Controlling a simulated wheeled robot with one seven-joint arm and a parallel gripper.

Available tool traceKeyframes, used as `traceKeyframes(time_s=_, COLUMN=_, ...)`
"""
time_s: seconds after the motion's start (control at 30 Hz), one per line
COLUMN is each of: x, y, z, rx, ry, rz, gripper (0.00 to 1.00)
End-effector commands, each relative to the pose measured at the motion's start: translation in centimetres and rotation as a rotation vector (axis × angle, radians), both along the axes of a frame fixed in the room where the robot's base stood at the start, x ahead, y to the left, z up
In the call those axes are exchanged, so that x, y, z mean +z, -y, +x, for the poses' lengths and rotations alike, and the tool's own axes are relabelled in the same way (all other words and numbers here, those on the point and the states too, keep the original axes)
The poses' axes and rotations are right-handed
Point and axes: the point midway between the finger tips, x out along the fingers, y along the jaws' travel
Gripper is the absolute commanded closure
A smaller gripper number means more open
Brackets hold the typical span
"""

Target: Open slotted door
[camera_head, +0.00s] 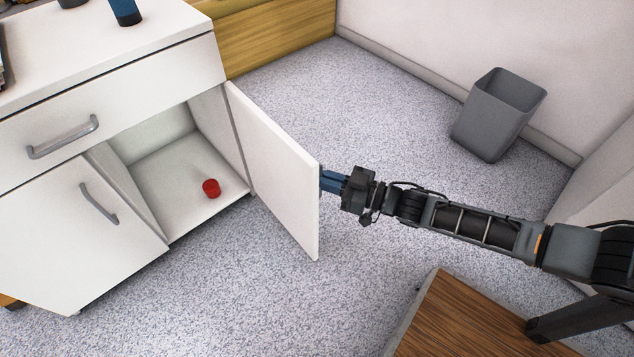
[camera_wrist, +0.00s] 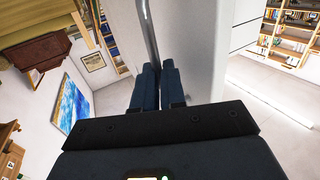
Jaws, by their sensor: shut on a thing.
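The white cabinet door (camera_head: 278,165) on the right stands swung open, baring the compartment (camera_head: 165,180) behind it. My gripper (camera_head: 323,180) is at the door's outer face near its free edge, with the fingertips partly hidden behind that edge. In the wrist view, my gripper's blue fingers (camera_wrist: 159,82) are close together at the grey door handle (camera_wrist: 152,35), shut on it beside the white door panel (camera_wrist: 195,55). The hold itself is partly hidden by the fingers. The handle is out of sight in the head view.
A red cup-like object (camera_head: 211,188) sits on the compartment floor. A closed left door (camera_head: 75,240) and a drawer (camera_head: 110,100) adjoin the opening. A grey bin (camera_head: 497,115) stands by the back wall. A wooden surface (camera_head: 470,320) is at the lower right. Speckled floor around the door is clear.

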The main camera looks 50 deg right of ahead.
Motion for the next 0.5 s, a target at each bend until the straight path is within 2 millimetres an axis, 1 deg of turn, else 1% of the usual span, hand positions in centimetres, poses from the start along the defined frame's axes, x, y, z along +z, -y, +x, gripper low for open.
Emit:
traceKeyframes(time_s=0.03, x=0.77, y=-0.07, z=0.36, rx=0.004, ry=0.016, rz=0.009, gripper=1.00)
traceKeyframes(time_s=0.43, x=0.79, y=0.08, z=0.31, rx=0.005, ry=0.016, rz=0.009, gripper=1.00)
traceKeyframes(time_s=0.47, x=0.79, y=0.07, z=0.31, rx=0.005, ry=0.016, rz=0.009, gripper=0.88)
traceKeyframes(time_s=0.5, x=0.78, y=0.04, z=0.30, rx=0.006, ry=0.016, rz=0.009, gripper=0.84)
